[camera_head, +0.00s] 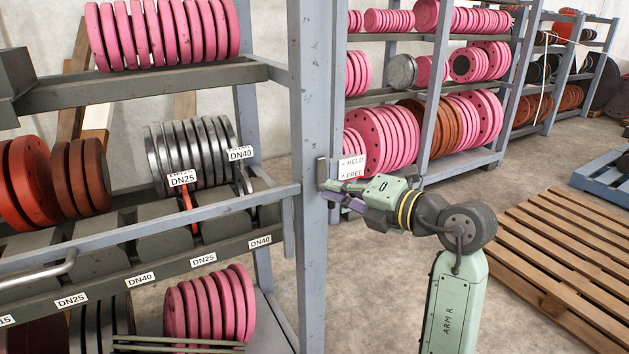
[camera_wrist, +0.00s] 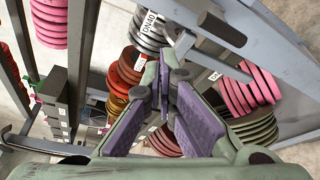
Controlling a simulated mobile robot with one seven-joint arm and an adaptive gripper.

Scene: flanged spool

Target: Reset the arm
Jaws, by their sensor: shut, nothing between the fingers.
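My gripper (camera_head: 332,192) is at the right end of the near shelf rack, beside its grey upright post (camera_head: 310,130). It points left, close to a white sign (camera_head: 352,167) reading HELD and FREE; I cannot tell whether they touch. In the wrist view my gripper (camera_wrist: 165,78) shows its purple-padded fingers converging at the tips, shut with nothing between them. My arm is bent at the elbow, its green links to the right of the rack.
Grey flanges (camera_head: 190,150) with DN25 and DN40 tags stand on the middle shelf. Pink flanges (camera_head: 165,32) fill the top shelf, and orange-red flanges (camera_head: 28,185) stand at left. A wooden pallet (camera_head: 560,250) lies at right. Bare floor (camera_head: 540,165) lies behind my arm.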

